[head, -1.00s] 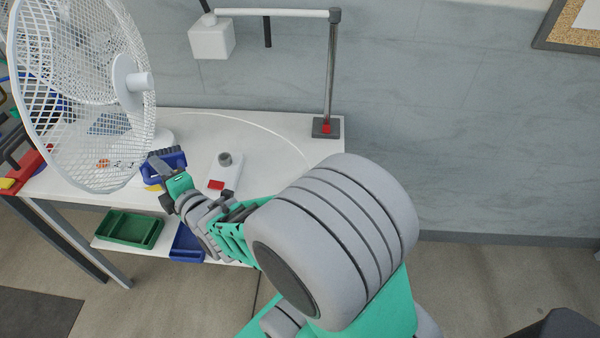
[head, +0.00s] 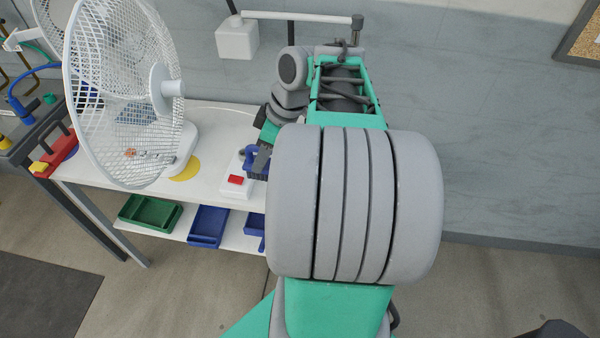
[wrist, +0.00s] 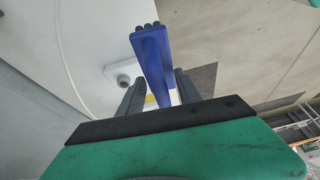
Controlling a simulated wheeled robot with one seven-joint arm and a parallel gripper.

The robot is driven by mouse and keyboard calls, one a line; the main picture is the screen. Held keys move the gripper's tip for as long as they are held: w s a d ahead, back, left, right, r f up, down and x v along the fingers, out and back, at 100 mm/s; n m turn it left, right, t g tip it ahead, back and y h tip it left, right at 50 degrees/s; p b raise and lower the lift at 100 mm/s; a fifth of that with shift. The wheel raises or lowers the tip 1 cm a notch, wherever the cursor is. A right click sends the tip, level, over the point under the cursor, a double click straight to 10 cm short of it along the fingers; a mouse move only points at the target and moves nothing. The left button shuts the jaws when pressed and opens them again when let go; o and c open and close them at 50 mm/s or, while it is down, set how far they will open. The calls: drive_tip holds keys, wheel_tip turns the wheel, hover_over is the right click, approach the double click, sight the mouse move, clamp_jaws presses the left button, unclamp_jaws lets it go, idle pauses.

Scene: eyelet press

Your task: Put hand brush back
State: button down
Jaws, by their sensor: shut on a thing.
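The hand brush is blue with dark bristles. In the wrist view the brush (wrist: 152,58) sits between the two dark fingers of my gripper (wrist: 160,92), its dark bristle tufts at the far end. In the head view the blue brush (head: 253,163) shows partly beside the dark fingers of my gripper (head: 263,160), over the right part of the white table (head: 218,125). My gripper is shut on the brush. My arm hides the brush's right part and the table's right end. A yellow round mark (head: 185,172) on the table is bare.
A white fan (head: 165,90) stands left of my gripper. A white base with a red button (head: 236,180) lies just below the brush. Green (head: 150,212) and blue (head: 208,226) bins stand on the lower shelf. A white block (head: 237,38) hangs from a bar behind.

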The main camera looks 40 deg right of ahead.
drive_tip(key=w+d+f+b, duration=0.1)
drive_tip(key=w+d+f, duration=0.1)
drive_tip(key=d, duration=1.1)
drive_tip(key=shift+n, duration=0.3)
drive_tip(key=f, duration=0.9)
drive_tip(key=shift+s+a+f+b, duration=0.1)
drive_tip(key=shift+a+f+b, duration=0.1)
drive_tip(key=shift+f+b, duration=0.15)
drive_tip(key=c, duration=0.8)
unclamp_jaws()
drive_tip(key=shift+r, duration=0.15)
